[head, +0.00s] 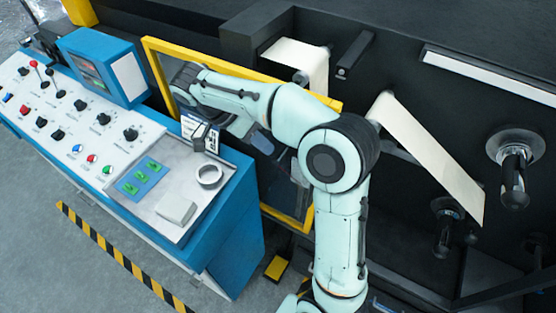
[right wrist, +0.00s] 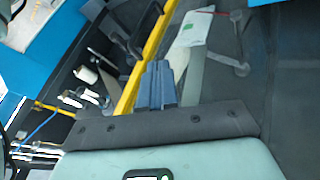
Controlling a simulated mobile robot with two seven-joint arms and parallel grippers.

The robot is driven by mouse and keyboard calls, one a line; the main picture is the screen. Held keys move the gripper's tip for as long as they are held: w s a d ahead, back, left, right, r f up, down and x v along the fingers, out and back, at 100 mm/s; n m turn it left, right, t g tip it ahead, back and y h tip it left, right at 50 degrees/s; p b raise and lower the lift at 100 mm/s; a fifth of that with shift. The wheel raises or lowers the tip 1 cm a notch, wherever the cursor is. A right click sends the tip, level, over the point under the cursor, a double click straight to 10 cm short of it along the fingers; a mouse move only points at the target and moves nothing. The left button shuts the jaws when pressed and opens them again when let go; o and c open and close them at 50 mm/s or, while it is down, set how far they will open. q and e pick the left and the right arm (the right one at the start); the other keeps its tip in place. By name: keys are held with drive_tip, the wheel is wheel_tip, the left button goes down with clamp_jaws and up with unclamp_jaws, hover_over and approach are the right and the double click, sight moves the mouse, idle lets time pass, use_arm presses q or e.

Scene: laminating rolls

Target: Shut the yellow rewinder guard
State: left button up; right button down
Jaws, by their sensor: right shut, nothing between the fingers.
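The yellow rewinder guard (head: 158,78) is a yellow frame around a see-through panel. It stands in front of the dark machine face, behind the control console; I cannot tell its exact angle. My right arm reaches across it and hides part of its panel and top bar. My right gripper (head: 206,140) is shut and empty, near the guard's left side and above the console's tray end. In the right wrist view the shut fingers (right wrist: 157,84) are close beside a yellow bar (right wrist: 148,60) of the guard; contact is unclear. My left gripper is out of view.
The blue console (head: 235,215) carries knobs, buttons and a tray with a tape roll (head: 209,175). A white web (head: 430,150) and rollers (head: 514,150) are on the machine at right. A striped floor line (head: 120,258) runs in front of the console; the floor there is clear.

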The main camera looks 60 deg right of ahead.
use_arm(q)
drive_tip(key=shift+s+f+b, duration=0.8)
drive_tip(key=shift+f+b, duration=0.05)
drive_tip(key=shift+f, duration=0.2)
use_arm(e)
drive_tip(key=s+d+f, duration=0.2)
drive_tip(key=s+f, duration=0.6)
drive_tip(key=s, duration=0.1)
drive_tip(key=shift+s+d, duration=0.2)
drive_tip(key=shift+d, duration=0.15)
